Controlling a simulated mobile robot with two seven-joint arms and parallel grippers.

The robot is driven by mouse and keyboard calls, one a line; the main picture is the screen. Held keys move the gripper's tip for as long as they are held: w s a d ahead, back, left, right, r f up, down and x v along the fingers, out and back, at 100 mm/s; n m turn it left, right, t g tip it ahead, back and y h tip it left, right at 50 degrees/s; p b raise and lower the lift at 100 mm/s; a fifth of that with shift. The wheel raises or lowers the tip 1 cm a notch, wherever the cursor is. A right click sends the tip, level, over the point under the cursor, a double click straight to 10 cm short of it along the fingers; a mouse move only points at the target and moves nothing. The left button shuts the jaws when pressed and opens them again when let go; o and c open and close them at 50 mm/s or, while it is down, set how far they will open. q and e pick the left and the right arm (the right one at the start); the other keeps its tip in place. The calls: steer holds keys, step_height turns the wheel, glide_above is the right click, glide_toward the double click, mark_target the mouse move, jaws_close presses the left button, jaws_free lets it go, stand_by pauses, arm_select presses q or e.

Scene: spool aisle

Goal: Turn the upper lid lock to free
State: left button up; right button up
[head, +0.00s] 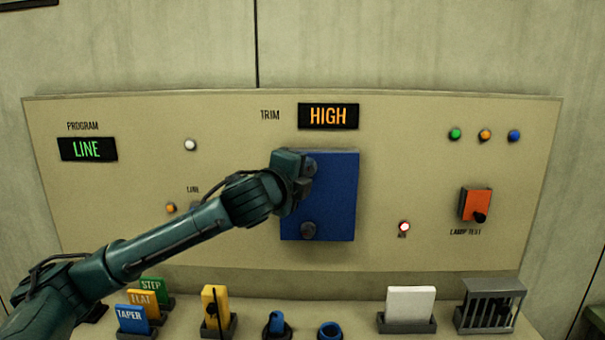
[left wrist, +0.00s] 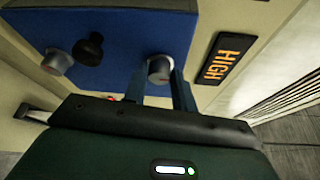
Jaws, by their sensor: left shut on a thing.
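The blue lid (head: 335,200) is a flat panel in the middle of the console, and it also shows in the left wrist view (left wrist: 115,30). The upper lid lock (head: 311,167) is a round grey knob near the lid's top left corner. My left gripper (head: 303,176) is shut on it; in the left wrist view the two fingers (left wrist: 159,82) stand on either side of the knob (left wrist: 158,67). The gripper partly hides the knob in the head view. The lower lid lock (head: 308,230) is a similar grey knob near the lid's bottom left. My right gripper is not in view.
A TRIM display (head: 328,116) reads HIGH above the lid; a PROGRAM display (head: 88,149) reads LINE. A red-lit lamp (head: 404,227) and an orange lamp-test switch (head: 476,204) are to the right. Cards, including a white one (head: 410,302), and a grey cage (head: 489,308) stand on the ledge below.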

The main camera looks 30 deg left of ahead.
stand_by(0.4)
arm_select(q)
steer(key=o, duration=1)
steer(key=s+d+r+b, duration=0.1)
steer(key=s+b, duration=0.3)
steer(key=s, duration=0.9)
steer(key=shift+d, duration=0.6)
steer(key=shift+w, duration=0.1)
